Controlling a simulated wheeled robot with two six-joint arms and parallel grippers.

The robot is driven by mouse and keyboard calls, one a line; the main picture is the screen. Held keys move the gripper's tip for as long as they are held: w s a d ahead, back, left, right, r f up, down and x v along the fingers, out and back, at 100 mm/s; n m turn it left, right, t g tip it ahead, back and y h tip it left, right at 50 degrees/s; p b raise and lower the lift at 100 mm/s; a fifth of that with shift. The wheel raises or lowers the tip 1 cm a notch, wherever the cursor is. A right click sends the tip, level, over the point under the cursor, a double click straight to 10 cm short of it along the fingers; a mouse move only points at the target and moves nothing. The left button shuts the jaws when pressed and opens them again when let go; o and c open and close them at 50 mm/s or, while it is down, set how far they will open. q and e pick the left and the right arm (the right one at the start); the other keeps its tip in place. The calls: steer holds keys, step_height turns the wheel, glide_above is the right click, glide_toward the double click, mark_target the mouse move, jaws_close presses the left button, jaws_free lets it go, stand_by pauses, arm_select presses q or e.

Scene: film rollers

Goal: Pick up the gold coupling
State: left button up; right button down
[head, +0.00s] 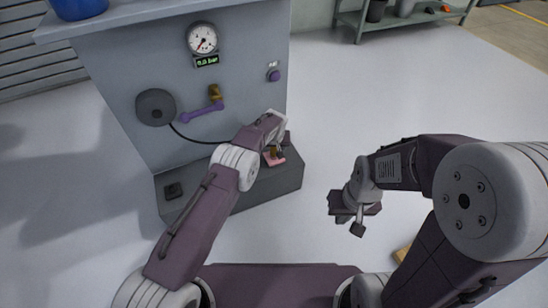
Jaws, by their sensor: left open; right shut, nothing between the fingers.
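A small gold piece, which looks like the gold coupling (273,152), is at the pink pad (275,160) on the dark step of the grey panel stand. My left gripper (280,149) is open right at it, and its fingers and wrist partly cover it. I cannot tell whether the fingers touch it. A dark hose (195,140) runs from the round black reel (156,107) towards this spot and passes behind my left arm. My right gripper (356,222) is shut and empty over the floor, right of the stand.
The panel carries a gauge (203,39), a brass fitting (215,92) with a purple lever (201,112), and a purple button (274,75). The dark step (292,178) juts out below. A green shelf (405,19) stands at the back right. White floor is free between.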

arm_select(q)
steer(key=shift+w+f, duration=0.2)
steer(key=shift+f, duration=0.35)
steer(key=shift+r, duration=0.1)
arm_select(e)
steer(key=shift+f, duration=0.6)
arm_select(q)
jaws_close()
